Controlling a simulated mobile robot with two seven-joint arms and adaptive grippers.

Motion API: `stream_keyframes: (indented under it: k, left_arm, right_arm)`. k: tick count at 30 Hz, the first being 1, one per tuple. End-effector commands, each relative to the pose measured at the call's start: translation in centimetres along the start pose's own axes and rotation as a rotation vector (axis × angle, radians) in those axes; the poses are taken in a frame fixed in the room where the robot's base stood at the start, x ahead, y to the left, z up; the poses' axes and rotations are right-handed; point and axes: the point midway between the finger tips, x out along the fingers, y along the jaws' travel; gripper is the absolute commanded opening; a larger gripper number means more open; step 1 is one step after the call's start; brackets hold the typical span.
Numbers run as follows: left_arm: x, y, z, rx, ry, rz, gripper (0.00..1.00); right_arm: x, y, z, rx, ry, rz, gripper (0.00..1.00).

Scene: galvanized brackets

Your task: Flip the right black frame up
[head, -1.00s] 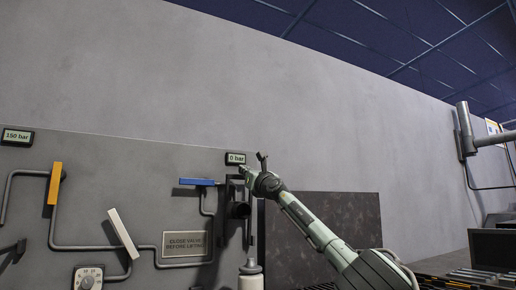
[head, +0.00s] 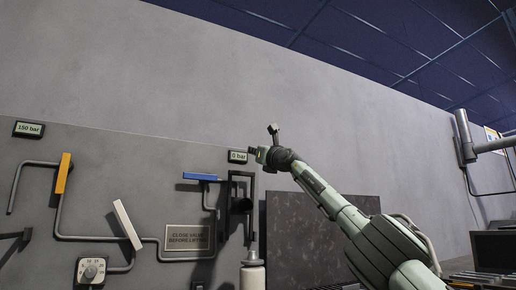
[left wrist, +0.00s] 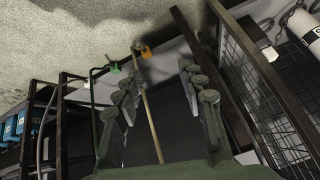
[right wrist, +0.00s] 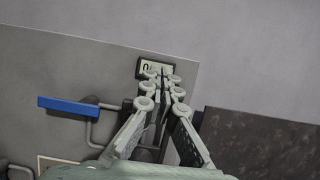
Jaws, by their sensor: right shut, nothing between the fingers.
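The right black frame (head: 229,206) is on the grey panel, below the "0 bar" display (head: 238,156). It shows as upright dark bars with a top bar, beside a dark fitting above a white bottle-like body. My right gripper (head: 256,152) is shut and empty, just above the frame's top and beside the display. In the right wrist view its fingertips (right wrist: 163,76) meet in front of the display (right wrist: 150,67); the frame is mostly hidden behind the fingers. My left gripper (left wrist: 158,88) is open and empty, away from the panel; it does not show in the head view.
The panel (head: 110,160) also carries a blue handle (head: 201,177), an orange handle (head: 63,173), a white handle (head: 127,225), pipes, a dial (head: 91,270) and a "150 bar" display (head: 29,129). A dark speckled board (head: 300,240) stands right of the frame.

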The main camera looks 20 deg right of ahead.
Motion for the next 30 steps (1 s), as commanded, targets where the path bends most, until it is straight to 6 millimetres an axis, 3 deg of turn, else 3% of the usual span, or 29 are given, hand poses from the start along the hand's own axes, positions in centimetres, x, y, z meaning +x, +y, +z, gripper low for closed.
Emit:
stream_keyframes:
  k: [9,15,30]
  left_arm:
    - [-0.2,3.4,-6.7,0.0,0.307,0.071,0.4]
    - [-1.1,4.6,-9.2,-0.005,0.428,0.099,0.4]
    - [-1.5,5.0,-10.1,-0.007,0.468,0.108,0.4]
  right_arm:
    - [-1.1,0.0,1.9,-0.001,-0.002,-0.001,0.0]
    - [-1.5,0.0,2.7,0.0,-0.001,0.0,0.0]
    - [-1.6,0.0,3.0,0.0,0.0,-0.001,0.0]
